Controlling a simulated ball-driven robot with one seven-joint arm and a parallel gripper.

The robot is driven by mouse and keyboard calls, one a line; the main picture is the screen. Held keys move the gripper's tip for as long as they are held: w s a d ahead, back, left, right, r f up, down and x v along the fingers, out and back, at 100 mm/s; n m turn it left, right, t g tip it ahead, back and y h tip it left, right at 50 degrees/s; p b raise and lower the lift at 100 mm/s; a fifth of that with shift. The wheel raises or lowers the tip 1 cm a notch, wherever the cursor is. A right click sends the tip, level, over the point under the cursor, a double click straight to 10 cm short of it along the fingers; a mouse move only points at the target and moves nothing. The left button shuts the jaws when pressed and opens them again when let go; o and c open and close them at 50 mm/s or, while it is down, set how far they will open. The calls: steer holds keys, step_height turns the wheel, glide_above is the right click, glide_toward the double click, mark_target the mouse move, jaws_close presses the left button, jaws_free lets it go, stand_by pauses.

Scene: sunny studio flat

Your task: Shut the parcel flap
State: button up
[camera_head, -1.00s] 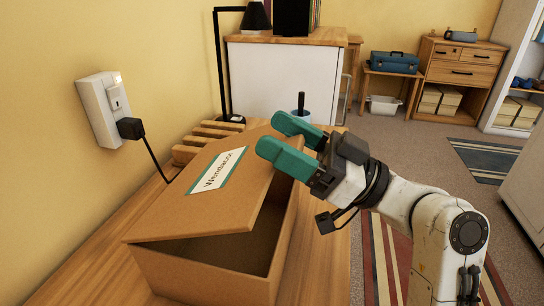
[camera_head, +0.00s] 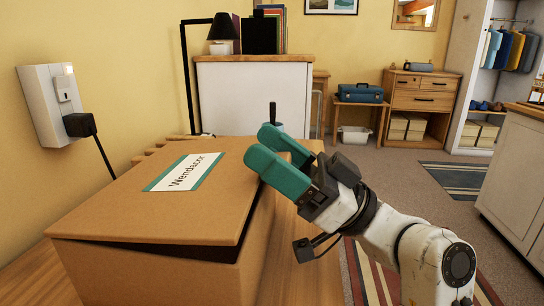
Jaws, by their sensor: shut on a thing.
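The cardboard parcel (camera_head: 140,276) sits on a wooden surface, close in front of my view. Its flap (camera_head: 130,214) carries a white label (camera_head: 184,172) with a green border reading "Wendacor". The flap lies nearly level, with a narrow dark gap under its front edge, widest toward the right. My gripper (camera_head: 262,148), with teal fingers, is at the flap's right edge and is shut on the flap. The near finger hides part of that edge, so the exact contact is not visible.
A wall socket with a black plug (camera_head: 79,124) and cable is at the left. A white cabinet (camera_head: 255,95) stands beyond. Open floor lies to the right.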

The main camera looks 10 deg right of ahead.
steer(key=shift+f, duration=0.1)
stand_by(0.3)
steer(key=o, duration=1.4)
steer(key=shift+o, duration=0.2)
steer(key=shift+d, duration=0.1)
steer(key=s+d+f+p, duration=0.1)
steer(key=s+d, duration=0.1)
steer(key=d, duration=0.5)
steer(key=s+d+f, duration=0.2)
steer(key=s+d, duration=0.1)
steer(key=d, duration=0.5)
steer(key=shift+s+p, duration=0.15)
steer(key=shift+p, duration=0.25)
